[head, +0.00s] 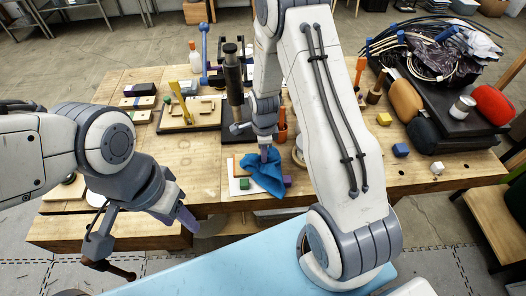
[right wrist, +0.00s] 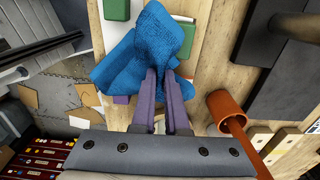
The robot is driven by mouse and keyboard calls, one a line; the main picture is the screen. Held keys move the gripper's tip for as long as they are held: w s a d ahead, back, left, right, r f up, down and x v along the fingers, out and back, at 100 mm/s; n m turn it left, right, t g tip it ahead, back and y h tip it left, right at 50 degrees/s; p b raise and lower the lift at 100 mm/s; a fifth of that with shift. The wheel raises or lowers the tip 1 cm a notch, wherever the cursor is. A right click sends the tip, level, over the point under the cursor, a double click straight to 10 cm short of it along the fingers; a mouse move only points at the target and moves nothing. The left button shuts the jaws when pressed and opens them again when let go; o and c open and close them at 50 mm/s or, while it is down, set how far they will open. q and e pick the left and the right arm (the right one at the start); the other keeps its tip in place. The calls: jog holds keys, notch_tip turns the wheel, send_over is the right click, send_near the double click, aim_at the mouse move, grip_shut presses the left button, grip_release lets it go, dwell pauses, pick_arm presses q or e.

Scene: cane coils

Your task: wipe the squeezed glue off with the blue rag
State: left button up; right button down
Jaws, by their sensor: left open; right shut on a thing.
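The blue rag (head: 268,178) lies crumpled over a white sheet (head: 235,187) near the front edge of the workbench. It also shows in the right wrist view (right wrist: 130,62). My right gripper (head: 264,155) is shut on the rag, with its purple fingers (right wrist: 166,72) pinching a raised fold. I cannot make out any glue; the rag covers much of that spot. My left gripper (head: 158,248) is open and empty, in front of the bench at the left.
An orange cup (right wrist: 222,104) stands close to my right gripper. A wooden fixture (head: 190,112) with a yellow upright stands at left. A black tray (head: 440,120) with cables and cases fills the right.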

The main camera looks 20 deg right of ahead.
aim_at(264, 166)
grip_release()
jog(key=shift+f, duration=0.3)
pick_arm(q)
jog(key=shift+f, duration=0.2)
pick_arm(e)
jog(key=shift+f+b, duration=1.3)
jog(key=shift+f, duration=0.6)
jog(key=shift+r, duration=0.1)
jog(key=shift+c, duration=0.9)
pick_arm(q)
notch_tip(264, 166, down, 3)
jog(key=shift+r, duration=0.15)
pick_arm(e)
grip_shut()
pick_arm(q)
jog(key=shift+r+p, duration=0.2)
jog(key=shift+p, duration=0.1)
